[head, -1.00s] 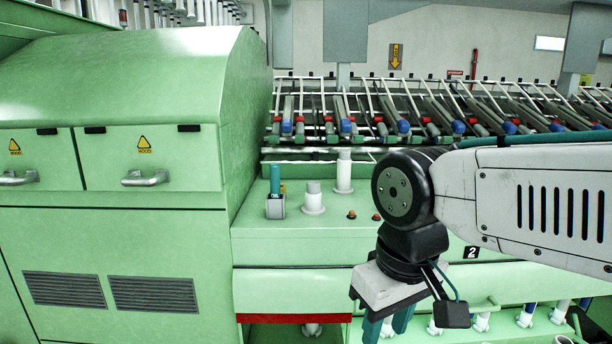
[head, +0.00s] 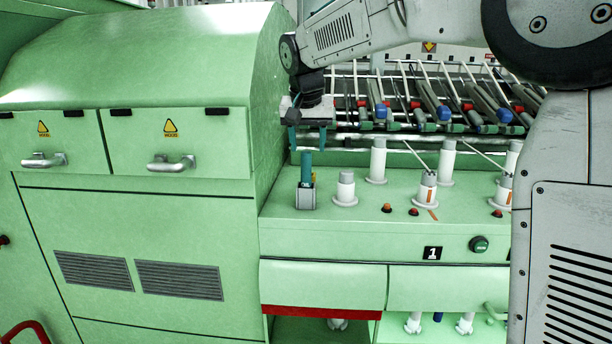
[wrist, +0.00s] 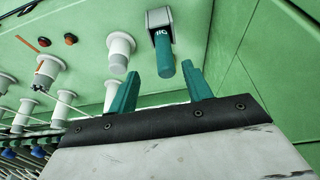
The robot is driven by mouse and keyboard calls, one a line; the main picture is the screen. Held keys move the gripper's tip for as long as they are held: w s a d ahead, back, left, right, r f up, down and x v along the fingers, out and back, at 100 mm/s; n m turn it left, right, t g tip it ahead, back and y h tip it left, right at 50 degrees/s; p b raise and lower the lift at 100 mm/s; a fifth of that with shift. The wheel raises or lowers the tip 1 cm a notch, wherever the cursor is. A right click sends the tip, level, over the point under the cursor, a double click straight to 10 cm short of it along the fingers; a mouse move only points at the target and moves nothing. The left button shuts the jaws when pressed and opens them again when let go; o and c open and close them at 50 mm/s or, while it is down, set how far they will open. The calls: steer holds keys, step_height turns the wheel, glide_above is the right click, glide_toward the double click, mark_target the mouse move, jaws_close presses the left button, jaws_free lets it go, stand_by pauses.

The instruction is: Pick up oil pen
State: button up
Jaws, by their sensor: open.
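The oil pen (head: 306,168) is a teal cylinder with white lettering. It stands upright in a small grey holder (head: 306,199) on the green machine ledge, near the tall green housing. My gripper (head: 308,145) is above the pen in the head view, with its teal fingers pointing down. In the wrist view, the pen (wrist: 163,55) comes out of its holder (wrist: 158,18), and its free end lies near the gap between the two fingers of my gripper (wrist: 163,90). The gripper is open and empty. I cannot tell whether a finger touches the pen.
A white bobbin post (head: 345,189) stands just right of the holder, with several more further right. Red buttons (head: 387,208) sit on the ledge. The green housing (head: 270,130) rises close on the left. A rack of spindles (head: 420,100) lies behind.

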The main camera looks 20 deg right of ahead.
mark_target(306, 164)
steer(key=shift+w+a+f, duration=0.1)
steer(key=shift+w+f, duration=0.05)
steer(key=shift+w, duration=0.45)
steer(key=shift+w+f, duration=0.25)
steer(key=shift+f, duration=0.05)
steer(key=x, duration=0.7)
steer(key=shift+r, duration=0.1)
steer(key=c, duration=1.1)
